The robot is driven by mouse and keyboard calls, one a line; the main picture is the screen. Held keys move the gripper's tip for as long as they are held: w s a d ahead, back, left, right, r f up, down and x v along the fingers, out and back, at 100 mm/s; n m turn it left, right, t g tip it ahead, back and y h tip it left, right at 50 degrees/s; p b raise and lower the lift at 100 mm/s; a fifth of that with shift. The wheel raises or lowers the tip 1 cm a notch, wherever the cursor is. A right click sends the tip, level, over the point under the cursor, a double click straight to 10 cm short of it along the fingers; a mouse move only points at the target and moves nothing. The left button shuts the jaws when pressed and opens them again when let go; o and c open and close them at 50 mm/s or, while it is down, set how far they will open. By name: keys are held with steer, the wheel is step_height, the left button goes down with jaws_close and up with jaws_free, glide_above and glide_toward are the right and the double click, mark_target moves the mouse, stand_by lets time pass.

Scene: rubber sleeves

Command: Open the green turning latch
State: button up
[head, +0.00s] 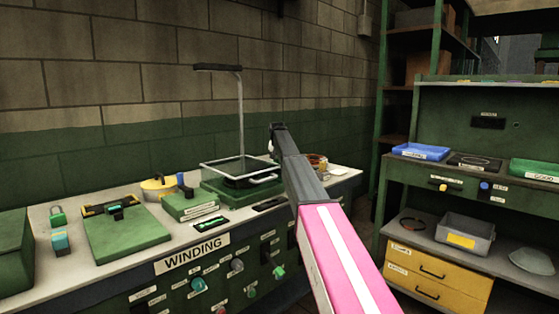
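Several green turning parts show on the front panel of the bench marked WINDING: a teal-green knob (198,285) at left and a green-tipped handle (278,271) further right, just left of my arm. I cannot tell which of them is the green turning latch. My arm, pink with a white stripe and a dark grey end, reaches up from the bottom right. My gripper (279,128) is at its far end, above the bench and near the back wall, apart from these parts. Its fingers are too small and edge-on to show their opening.
A wire-framed guard (242,166) on a green base stands left of my gripper, with a tall post behind. A green block (127,236) and a yellow round part (158,187) are on the bench. Right, a green shelf unit holds a blue tray (421,152) and yellow drawers (440,272).

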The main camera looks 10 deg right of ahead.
steer(key=m, duration=0.2)
steer(key=m+h, duration=0.1)
steer(key=m, duration=0.1)
steer(key=shift+w+a+m+g+h, duration=0.1)
steer(key=shift+m+g+h, duration=0.2)
steer(key=shift+m+g, duration=0.1)
steer(key=m+g, duration=0.1)
steer(key=m, duration=0.1)
steer(key=m+h, duration=0.1)
steer(key=m, duration=0.2)
steer(key=shift+g, duration=0.4)
steer(key=o, duration=0.9)
steer(key=shift+r, duration=0.15)
steer(key=v, duration=1)
steer(key=shift+a+r, duration=0.2)
steer(key=shift+r, duration=0.05)
